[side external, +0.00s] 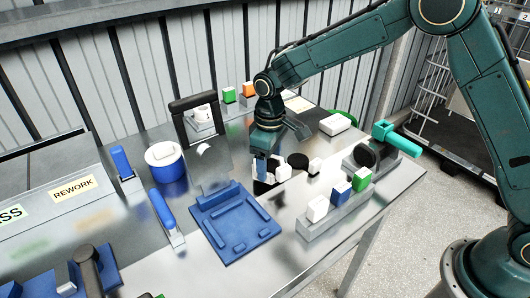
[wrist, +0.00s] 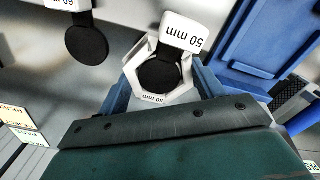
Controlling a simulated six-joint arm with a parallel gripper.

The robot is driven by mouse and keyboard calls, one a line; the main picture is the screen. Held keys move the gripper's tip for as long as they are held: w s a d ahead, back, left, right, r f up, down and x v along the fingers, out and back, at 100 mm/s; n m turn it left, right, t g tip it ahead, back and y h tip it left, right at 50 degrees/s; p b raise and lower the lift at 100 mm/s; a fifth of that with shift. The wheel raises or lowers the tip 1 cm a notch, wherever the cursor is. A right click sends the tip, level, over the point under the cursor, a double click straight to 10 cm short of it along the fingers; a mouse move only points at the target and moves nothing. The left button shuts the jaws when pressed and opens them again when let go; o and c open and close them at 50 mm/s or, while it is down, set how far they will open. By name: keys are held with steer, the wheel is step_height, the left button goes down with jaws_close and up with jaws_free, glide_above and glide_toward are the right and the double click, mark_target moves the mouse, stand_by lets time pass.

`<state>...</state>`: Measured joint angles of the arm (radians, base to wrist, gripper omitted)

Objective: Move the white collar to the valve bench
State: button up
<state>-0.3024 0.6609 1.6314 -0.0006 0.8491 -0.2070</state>
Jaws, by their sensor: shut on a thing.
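A white hexagonal collar (wrist: 141,85) marked 50 mm sits between the blue fingers of my gripper (wrist: 163,92) in the wrist view. A black disc (wrist: 158,74) fills its opening, joined to a white tag (wrist: 185,31) that also reads 50 mm. In the side view my gripper (side external: 264,168) points down over the metal table, shut on the collar, which is partly hidden by the fingers. I cannot tell for sure whether the collar touches the table. No part of the table is clearly labelled as the valve bench.
A black disc (side external: 298,160) with a white tag (side external: 314,166) lies right of my gripper. A blue fixture plate (side external: 235,222) is in front, and a grey rack (side external: 338,208) with coloured blocks is at right. A blue-and-white tub (side external: 165,163) stands at left.

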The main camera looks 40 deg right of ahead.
steer(key=shift+f, duration=0.3)
steer(key=shift+f, duration=0.35)
steer(key=shift+f, duration=0.25)
stand_by(0.4)
steer(key=shift+f, duration=0.4)
steer(key=shift+f, duration=0.15)
stand_by(0.6)
steer(key=o, duration=1.6)
steer(key=shift+c, duration=0.2)
steer(key=shift+o, duration=0.8)
